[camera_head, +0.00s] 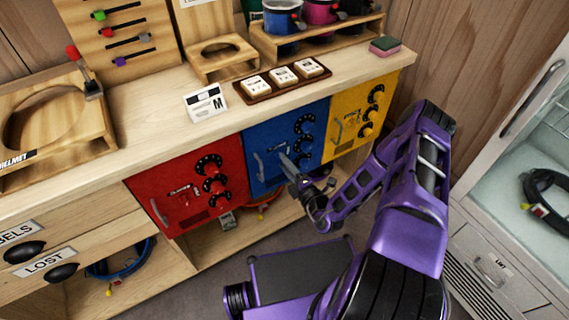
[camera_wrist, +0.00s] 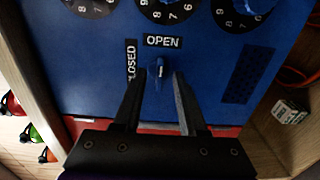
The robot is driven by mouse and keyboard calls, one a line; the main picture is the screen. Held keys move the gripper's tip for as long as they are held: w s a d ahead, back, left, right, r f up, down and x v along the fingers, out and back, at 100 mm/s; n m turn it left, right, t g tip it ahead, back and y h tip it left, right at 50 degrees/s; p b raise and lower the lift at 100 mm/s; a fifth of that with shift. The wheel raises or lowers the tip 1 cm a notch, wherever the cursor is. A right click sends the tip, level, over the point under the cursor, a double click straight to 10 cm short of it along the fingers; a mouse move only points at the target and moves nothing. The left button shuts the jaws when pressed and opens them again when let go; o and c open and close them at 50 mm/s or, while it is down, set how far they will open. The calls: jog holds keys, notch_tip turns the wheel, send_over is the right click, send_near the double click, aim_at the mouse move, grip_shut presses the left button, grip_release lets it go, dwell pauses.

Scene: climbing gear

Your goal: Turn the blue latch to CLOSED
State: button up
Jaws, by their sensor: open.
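The blue latch (camera_wrist: 158,70) is a small blue handle on the blue door (camera_wrist: 100,55). It stands upright in the wrist view, below the OPEN label (camera_wrist: 162,41). The CLOSED label (camera_wrist: 131,60) is to its left, turned sideways. My gripper (camera_wrist: 157,80) is open, with one finger on each side of the latch; I cannot tell whether either finger touches it. In the head view, my gripper (camera_head: 286,163) reaches the blue door (camera_head: 258,138) from the lower right, and its fingers partly hide the latch area.
Black numbered dials (camera_wrist: 165,8) sit above the labels. A red door (camera_head: 175,195) is left of the blue one, and a yellow door (camera_head: 345,130) is right of it. The wooden counter (camera_head: 150,130) runs above. A grey handle (camera_head: 259,166) protrudes at the blue door's left.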

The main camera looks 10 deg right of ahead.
jog(key=shift+w+a, duration=0.1)
jog(key=shift+w, duration=0.2)
grip_shut()
